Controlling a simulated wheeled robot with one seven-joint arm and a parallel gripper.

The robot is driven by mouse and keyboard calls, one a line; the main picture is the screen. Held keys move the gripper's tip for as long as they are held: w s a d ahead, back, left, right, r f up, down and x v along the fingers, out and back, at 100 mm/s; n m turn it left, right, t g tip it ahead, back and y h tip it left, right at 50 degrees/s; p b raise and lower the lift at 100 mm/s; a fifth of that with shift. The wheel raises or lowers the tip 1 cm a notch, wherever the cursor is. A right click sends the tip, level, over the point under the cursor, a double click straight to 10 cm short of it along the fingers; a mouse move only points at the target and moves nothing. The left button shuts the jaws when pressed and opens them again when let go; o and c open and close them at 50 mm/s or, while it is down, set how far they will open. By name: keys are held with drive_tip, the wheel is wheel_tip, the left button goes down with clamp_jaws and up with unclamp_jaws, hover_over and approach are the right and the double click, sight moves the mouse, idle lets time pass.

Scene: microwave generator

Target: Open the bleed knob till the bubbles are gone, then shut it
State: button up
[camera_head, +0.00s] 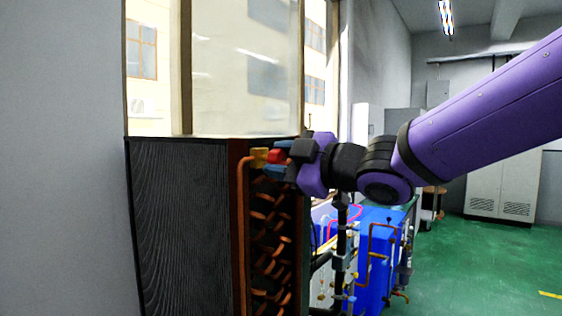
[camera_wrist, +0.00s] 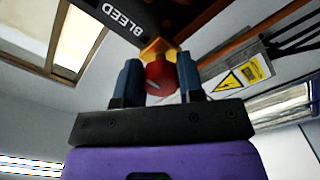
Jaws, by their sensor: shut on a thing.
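The red bleed knob (camera_head: 275,156) sits on a yellow brass fitting (camera_head: 259,157) at the top of a copper pipe, at the upper edge of the dark cabinet. My gripper (camera_head: 284,158) reaches it from the right and is shut on the knob. In the wrist view the red knob (camera_wrist: 159,77) lies between the two blue fingers of my gripper (camera_wrist: 160,80), with the yellow fitting (camera_wrist: 158,48) behind it. A dark plate marked BLEED (camera_wrist: 122,20) shows above. No bubbles can be seen in either view.
The dark cabinet (camera_head: 180,225) with copper coils (camera_head: 270,240) stands below the knob. A window (camera_head: 220,70) is behind it. A blue unit (camera_head: 375,260) with pipes stands to the right. Green floor (camera_head: 480,265) is open at right. A yellow warning sign (camera_wrist: 250,72) shows in the wrist view.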

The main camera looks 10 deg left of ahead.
drive_tip(key=o, duration=0.9)
drive_tip(key=v, duration=1.1)
drive_tip(key=shift+f, duration=0.1)
drive_tip(key=shift+w, duration=0.1)
